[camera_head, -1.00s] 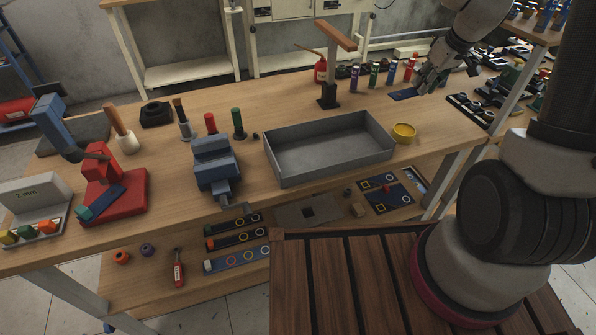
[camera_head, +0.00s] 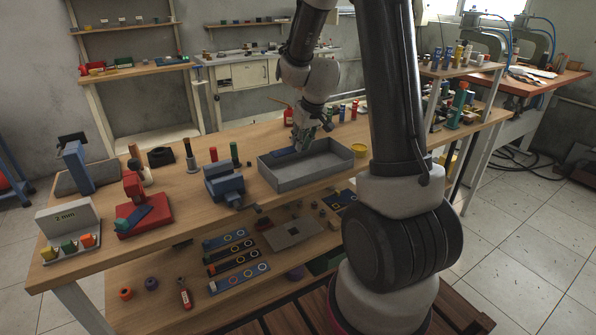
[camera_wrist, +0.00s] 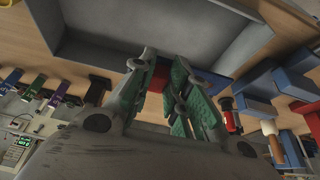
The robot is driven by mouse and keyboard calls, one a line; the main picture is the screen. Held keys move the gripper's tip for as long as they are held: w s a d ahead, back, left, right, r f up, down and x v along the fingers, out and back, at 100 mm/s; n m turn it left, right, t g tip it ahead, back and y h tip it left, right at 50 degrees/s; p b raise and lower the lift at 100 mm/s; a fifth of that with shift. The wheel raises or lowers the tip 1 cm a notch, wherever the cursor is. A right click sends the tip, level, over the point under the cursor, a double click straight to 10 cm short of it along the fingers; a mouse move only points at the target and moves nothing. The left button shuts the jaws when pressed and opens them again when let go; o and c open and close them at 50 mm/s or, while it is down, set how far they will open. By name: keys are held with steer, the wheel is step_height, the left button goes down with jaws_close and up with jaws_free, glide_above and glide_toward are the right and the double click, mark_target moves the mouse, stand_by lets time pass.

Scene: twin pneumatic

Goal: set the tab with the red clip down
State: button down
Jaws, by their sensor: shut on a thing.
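My gripper (camera_head: 301,142) is shut on the tab with the red clip and holds it at the back of the grey tray. The tab (camera_head: 284,152) shows in the head view as a dark blue plate below and left of the fingers. In the wrist view my green-padded fingers (camera_wrist: 164,66) close around the red clip (camera_wrist: 158,76), and part of the blue tab (camera_wrist: 212,80) shows behind the right finger. The grey tray (camera_head: 310,179) looks empty. I cannot tell whether the tab touches the tray's rim.
A blue vise (camera_head: 224,182) stands left of the tray, and a yellow bowl (camera_head: 360,151) stands to its right. A red press (camera_head: 145,210) is farther left. Upright bottles and a red extinguisher-like item (camera_head: 288,116) stand behind the tray.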

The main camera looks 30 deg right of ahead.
step_height(320, 180, down, 8)
steer(key=shift+f, duration=0.25)
steer(key=shift+f, duration=0.1)
steer(key=c, duration=1.4)
jaws_free()
steer(key=shift+o, duration=0.2)
steer(key=s+a+r, duration=0.2)
steer(key=s+r, duration=0.6)
steer(key=r, duration=0.3)
steer(key=s+a+r, duration=0.3)
steer(key=s+r, duration=0.5)
steer(key=r, duration=0.3)
steer(key=s+a+r, duration=0.1)
steer(key=s+r, duration=0.2)
steer(key=s, duration=1.1)
steer(key=shift+r, duration=0.4)
